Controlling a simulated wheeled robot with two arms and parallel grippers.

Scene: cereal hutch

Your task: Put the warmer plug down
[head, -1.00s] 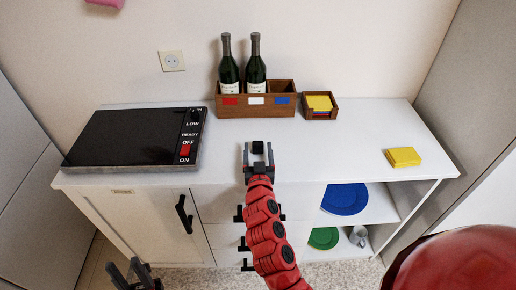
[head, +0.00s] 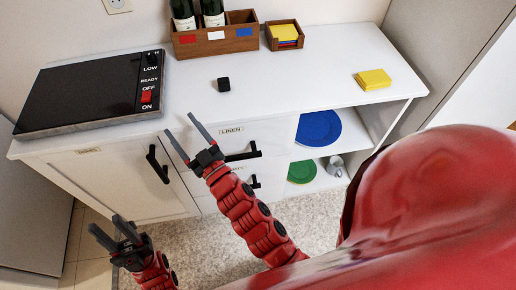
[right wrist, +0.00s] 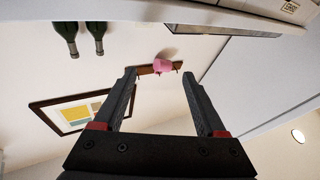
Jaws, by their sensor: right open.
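The warmer plug, a small black cube (head: 223,84), sits on the white counter top (head: 290,85) near its front middle, to the right of the black warmer plate (head: 90,88). My right gripper (head: 177,122) is open and empty in front of the counter's front face, below and apart from the plug. In the right wrist view its open fingers (right wrist: 158,74) have nothing between them. My left gripper (head: 103,224) is lower left in the head view, before the cabinet door, with its fingers apart and empty. The warmer's red switch (head: 147,96) shows beside ON.
A wooden crate (head: 244,45) holds two bottles. A small box of cards (head: 284,46) and a yellow stack (head: 373,79) are further right. Drawer handles (head: 243,152) and a door handle (head: 157,164) stick out near my right gripper. The counter around the plug is clear.

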